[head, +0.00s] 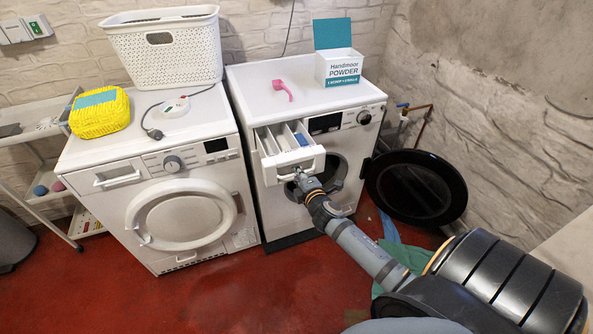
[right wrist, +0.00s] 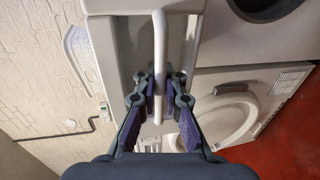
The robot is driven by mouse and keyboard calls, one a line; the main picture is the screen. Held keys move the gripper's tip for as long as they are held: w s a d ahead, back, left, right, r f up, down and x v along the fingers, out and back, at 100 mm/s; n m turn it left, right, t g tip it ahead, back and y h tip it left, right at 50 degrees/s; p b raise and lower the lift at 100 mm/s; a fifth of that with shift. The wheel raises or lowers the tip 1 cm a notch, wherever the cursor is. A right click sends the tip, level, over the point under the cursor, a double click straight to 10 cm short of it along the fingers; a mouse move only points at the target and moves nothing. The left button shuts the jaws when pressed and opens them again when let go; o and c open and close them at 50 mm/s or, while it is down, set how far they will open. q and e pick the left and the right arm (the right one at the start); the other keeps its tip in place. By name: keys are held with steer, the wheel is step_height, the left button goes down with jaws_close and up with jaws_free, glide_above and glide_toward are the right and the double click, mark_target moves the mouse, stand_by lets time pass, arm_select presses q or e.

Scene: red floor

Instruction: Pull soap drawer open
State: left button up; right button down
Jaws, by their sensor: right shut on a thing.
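The soap drawer (head: 268,168) of the right-hand washing machine (head: 262,97) stands pulled out in the head view, its compartments showing from above. My right gripper (head: 299,175) is at the drawer's front, below its top edge. In the right wrist view the white handle bar (right wrist: 159,45) runs between the fingers of my right gripper (right wrist: 160,90), which are shut on it. The fingertips are small and partly hidden in the head view. My left gripper is not in view.
The round black door (head: 416,188) of this machine hangs open at the right. A powder box (head: 340,68) and a pink scoop (head: 282,90) are on top. A second white machine (head: 150,170) with a basket (head: 168,48) stands at the left. Red floor (head: 240,290) is clear in front.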

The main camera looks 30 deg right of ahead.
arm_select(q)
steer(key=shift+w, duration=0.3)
arm_select(e)
steer(key=shift+s+a, duration=0.15)
steer(key=shift+s, duration=0.35)
steer(key=c, duration=1.8)
jaws_free()
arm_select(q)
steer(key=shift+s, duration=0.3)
arm_select(e)
steer(key=shift+o, duration=0.2)
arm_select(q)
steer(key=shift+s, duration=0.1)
arm_select(e)
steer(key=v, duration=1.2)
